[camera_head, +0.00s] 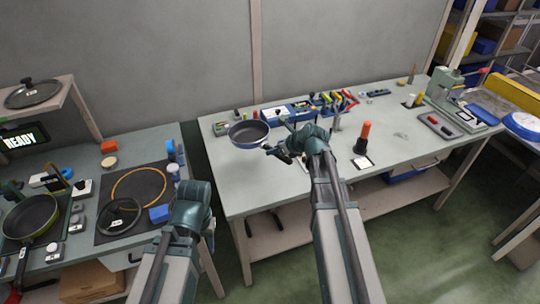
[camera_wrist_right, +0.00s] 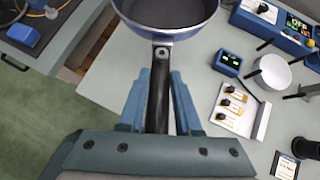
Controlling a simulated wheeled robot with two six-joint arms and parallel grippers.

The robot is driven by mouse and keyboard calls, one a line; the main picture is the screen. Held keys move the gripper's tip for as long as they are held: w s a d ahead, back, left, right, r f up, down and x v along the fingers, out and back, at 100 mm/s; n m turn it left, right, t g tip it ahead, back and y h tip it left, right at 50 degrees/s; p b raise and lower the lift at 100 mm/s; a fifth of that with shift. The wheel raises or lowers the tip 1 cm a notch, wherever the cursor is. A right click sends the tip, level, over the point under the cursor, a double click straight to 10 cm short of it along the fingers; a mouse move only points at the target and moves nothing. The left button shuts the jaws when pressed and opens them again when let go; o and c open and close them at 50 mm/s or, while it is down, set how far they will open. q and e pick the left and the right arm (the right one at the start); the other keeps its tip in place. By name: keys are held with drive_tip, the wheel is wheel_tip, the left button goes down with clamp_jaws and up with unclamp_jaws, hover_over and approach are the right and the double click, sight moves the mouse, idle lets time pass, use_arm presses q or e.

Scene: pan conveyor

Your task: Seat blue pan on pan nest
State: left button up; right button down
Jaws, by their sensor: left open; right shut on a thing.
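The blue pan (camera_head: 248,133), dark inside with a blue rim, is over the back left of the right-hand table. Its bowl also shows at the top of the right wrist view (camera_wrist_right: 172,14). My right gripper (camera_head: 276,150) is shut on its black handle (camera_wrist_right: 157,95), between the blue fingers. A dark mat with an orange ring (camera_head: 138,170) on the left table looks like the pan nest; the ring's middle is bare. My left gripper (camera_head: 207,217) is in front of that table's right edge, away from the pan, its fingers mostly hidden by my arm.
A glass lid (camera_head: 118,214) and a blue block (camera_head: 159,214) lie at the mat's front. A green pan (camera_head: 32,216) stands further left. A gap of floor separates the two tables. An orange-topped bottle (camera_head: 364,133) and several tools stand on the right-hand table.

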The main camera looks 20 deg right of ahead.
drive_tip(key=w+d+f+m+h+b, duration=0.1)
drive_tip(key=w+d, duration=0.3)
drive_tip(key=d, duration=0.5)
drive_tip(key=w+d+f+m+t+h+b, duration=0.1)
drive_tip(key=w+d+f+m+b, duration=0.1)
drive_tip(key=d, duration=0.7)
drive_tip(key=w+d+f+m+h+b, duration=0.1)
drive_tip(key=w+d+f+b, duration=0.2)
drive_tip(key=w+d, duration=0.3)
drive_tip(key=shift+d+f, duration=0.25)
drive_tip(key=shift+d, duration=0.4)
drive_tip(key=shift+d+f, duration=0.3)
drive_tip(key=shift+d, duration=0.4)
drive_tip(key=shift+d+f, duration=0.25)
drive_tip(key=shift+d, duration=0.4)
use_arm(q)
wheel_tip(320, 180, down, 8)
drive_tip(key=shift+d, duration=0.4)
drive_tip(key=shift+s+f, duration=0.1)
drive_tip(key=shift+f, duration=0.1)
use_arm(e)
drive_tip(key=shift+f, duration=0.15)
use_arm(q)
drive_tip(key=shift+f+b, duration=2.4)
drive_tip(key=shift+b, duration=0.25)
use_arm(e)
drive_tip(key=shift+f, duration=2.35)
drive_tip(key=shift+r+t, duration=0.1)
drive_tip(key=shift+t, duration=0.2)
